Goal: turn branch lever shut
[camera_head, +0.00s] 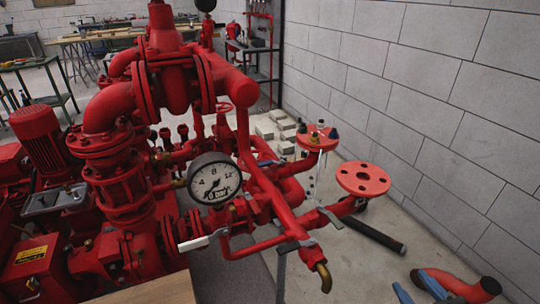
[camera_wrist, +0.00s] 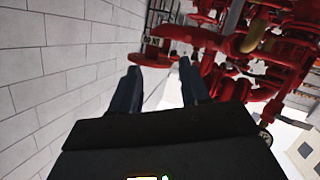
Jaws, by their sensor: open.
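The red pumpset (camera_head: 125,190) fills the left and middle of the head view. A pale flat lever (camera_head: 203,241) sticks out below the pressure gauge (camera_head: 214,179). A small grey lever (camera_head: 329,217) sits on the branch by the red round flange (camera_head: 363,179); another grey piece (camera_head: 297,247) is by the brass outlet. I cannot tell which is the branch lever. My gripper (camera_wrist: 160,75) is open and empty in the wrist view, its dark fingers apart, with a red flange (camera_wrist: 150,52) beyond them. Blue bars (camera_head: 434,286) at the head view's lower right may be its fingers.
A block wall (camera_head: 440,90) runs along the right. A black rod-like part (camera_head: 373,235) extends by the flange. A red curved piece (camera_head: 460,285) is at the lower right. Pale floor (camera_head: 345,265) shows between pumpset and wall. Worktables (camera_head: 100,37) stand far back.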

